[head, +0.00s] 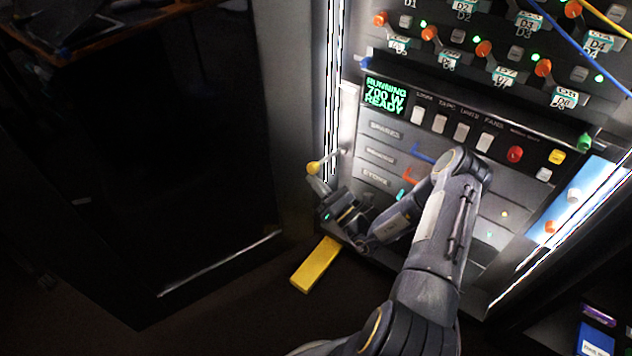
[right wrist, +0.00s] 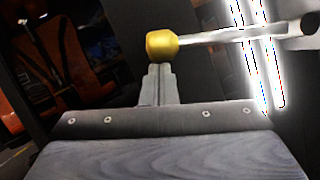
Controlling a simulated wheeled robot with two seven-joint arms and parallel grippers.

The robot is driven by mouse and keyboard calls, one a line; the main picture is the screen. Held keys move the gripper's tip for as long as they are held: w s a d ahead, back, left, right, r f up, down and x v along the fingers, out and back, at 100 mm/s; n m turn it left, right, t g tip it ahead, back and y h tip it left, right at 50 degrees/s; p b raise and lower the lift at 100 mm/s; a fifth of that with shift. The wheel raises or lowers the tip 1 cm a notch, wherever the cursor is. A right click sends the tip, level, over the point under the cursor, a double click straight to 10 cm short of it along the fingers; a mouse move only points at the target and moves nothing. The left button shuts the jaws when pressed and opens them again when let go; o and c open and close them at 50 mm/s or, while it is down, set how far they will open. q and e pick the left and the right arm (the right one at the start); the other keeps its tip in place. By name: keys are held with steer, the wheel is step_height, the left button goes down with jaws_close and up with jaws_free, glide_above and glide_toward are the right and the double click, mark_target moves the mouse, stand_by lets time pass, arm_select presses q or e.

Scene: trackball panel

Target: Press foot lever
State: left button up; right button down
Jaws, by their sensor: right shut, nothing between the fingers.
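A yellow bar (head: 315,265), which looks like the foot lever, sticks out low at the foot of the panel. A second lever with a yellow ball knob (head: 313,168) on a pale rod juts from the panel's left side. My right gripper (head: 318,186) is shut and empty, just below that knob and above the yellow bar. In the right wrist view the closed fingertips (right wrist: 160,70) line up with the yellow knob (right wrist: 162,45); whether they touch it I cannot tell. The yellow bar does not show there. My left gripper is not in view.
The panel has a green-lit display (head: 384,94) reading "RUNNING 700 W READY", white switches (head: 461,132), a red button (head: 515,154) and rows of orange knobs (head: 483,48). A large dark cabinet (head: 150,150) stands at left. The floor left of the yellow bar looks clear.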

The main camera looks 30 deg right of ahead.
steer(key=w+d+r+m+g+h+p, duration=0.1)
steer(key=w+d+r+m+h+p, duration=0.1)
steer(key=r+m+p, duration=0.5)
steer(key=w+d+r+m+g+h+p, duration=0.1)
steer(key=w+d+r+m+h+p, duration=0.1)
steer(key=d+r+m+p, duration=0.5)
steer(key=shift+d+r+m+g+h+p, duration=0.35)
steer(key=shift+m+h+p, duration=0.45)
steer(key=shift+p, duration=2.5)
steer(key=shift+f+h, duration=0.1)
steer(key=shift+h, duration=0.2)
